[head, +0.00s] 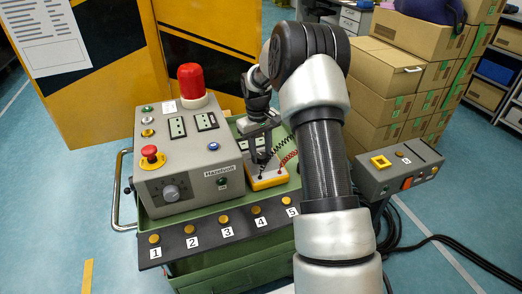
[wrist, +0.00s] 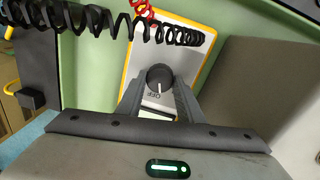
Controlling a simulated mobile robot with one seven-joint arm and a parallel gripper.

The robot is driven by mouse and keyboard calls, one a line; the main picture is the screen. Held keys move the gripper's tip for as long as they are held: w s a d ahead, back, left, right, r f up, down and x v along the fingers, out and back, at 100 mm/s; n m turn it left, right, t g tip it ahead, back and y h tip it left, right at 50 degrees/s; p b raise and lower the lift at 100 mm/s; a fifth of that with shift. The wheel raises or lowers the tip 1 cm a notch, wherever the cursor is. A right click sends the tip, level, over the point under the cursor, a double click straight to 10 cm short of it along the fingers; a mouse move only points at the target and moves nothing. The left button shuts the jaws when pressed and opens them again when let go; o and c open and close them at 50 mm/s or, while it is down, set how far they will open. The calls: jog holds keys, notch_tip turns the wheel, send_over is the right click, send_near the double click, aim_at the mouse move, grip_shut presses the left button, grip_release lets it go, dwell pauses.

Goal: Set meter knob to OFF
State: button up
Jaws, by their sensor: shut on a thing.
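The meter is a white box with a yellow rim. It is in the head view (head: 268,182), partly hidden by my gripper (head: 262,155), and in the wrist view (wrist: 192,37). Its round dark knob (wrist: 160,76) shows between the two fingertips of my gripper (wrist: 160,88) in the wrist view. The fingers are shut on the knob's sides. A white pointer line on the knob points down in the picture, toward the upside-down OFF label (wrist: 155,96) just below it. The head view does not show the knob clearly.
Black and red coiled leads (wrist: 110,22) cross above the meter in the wrist view. A grey control box (head: 190,150) with a red lamp stands left of the meter. A strip of numbered buttons (head: 210,236) runs along the cart's front. Cardboard boxes (head: 395,85) stand behind.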

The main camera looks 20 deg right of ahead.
jog(key=shift+m+p, duration=0.4)
jog(key=shift+m, duration=1.5)
jog(key=o, duration=1.1)
jog(key=shift+c, duration=0.2)
jog(key=shift+r, duration=0.1)
notch_tip(320, 180, up, 17)
jog(key=a+p, duration=0.1)
jog(key=p, duration=0.2)
jog(key=shift+w, duration=0.15)
